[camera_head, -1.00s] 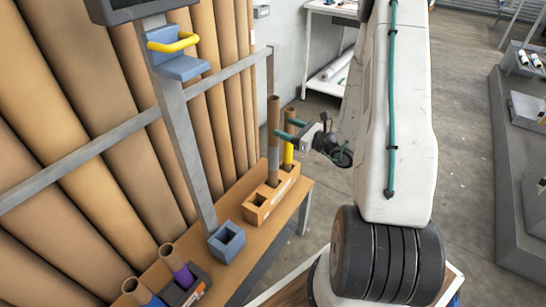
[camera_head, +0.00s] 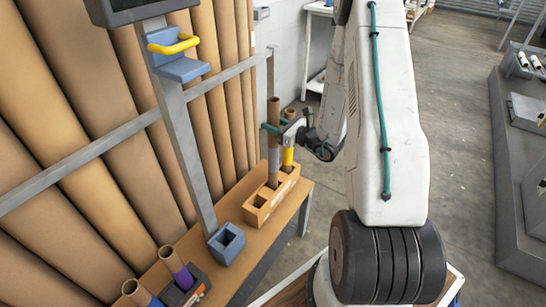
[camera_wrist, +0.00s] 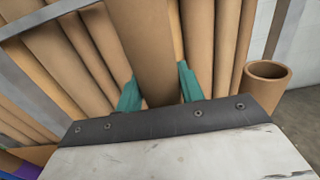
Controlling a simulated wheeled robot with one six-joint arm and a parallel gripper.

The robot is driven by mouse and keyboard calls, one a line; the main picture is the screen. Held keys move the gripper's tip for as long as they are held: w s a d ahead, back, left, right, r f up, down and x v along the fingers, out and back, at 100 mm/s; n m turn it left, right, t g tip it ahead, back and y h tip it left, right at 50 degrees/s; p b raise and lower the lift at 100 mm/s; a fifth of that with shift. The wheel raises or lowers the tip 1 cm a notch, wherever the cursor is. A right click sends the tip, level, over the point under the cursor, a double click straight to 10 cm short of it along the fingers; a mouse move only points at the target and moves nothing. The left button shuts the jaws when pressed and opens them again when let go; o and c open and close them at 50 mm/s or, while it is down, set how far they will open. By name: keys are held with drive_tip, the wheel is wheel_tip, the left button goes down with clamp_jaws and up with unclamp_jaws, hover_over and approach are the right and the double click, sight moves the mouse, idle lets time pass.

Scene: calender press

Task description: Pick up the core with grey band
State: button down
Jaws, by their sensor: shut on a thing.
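The core with grey band (camera_head: 274,152) is a tall brown tube standing upright in an orange-brown holder block (camera_head: 258,211). Its grey band shows on its middle part, below my fingers. My gripper (camera_head: 272,128) reaches in from the right, its teal fingers shut on the tube above the band. In the wrist view the brown tube (camera_wrist: 146,45) stands between the two teal fingers, and its lower part is hidden by the gripper plate. The tube's foot is still down in the holder.
A core with yellow band (camera_head: 288,156) stands close behind and right in the same holder, partly hidden by my gripper. A grey-blue post (camera_head: 190,150) and a rail stand left. Purple-banded (camera_head: 178,268) and blue-banded (camera_head: 138,292) cores stand nearer. Large rolls line the back.

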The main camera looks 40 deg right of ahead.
wheel_tip(320, 180, up, 18)
idle(0.9)
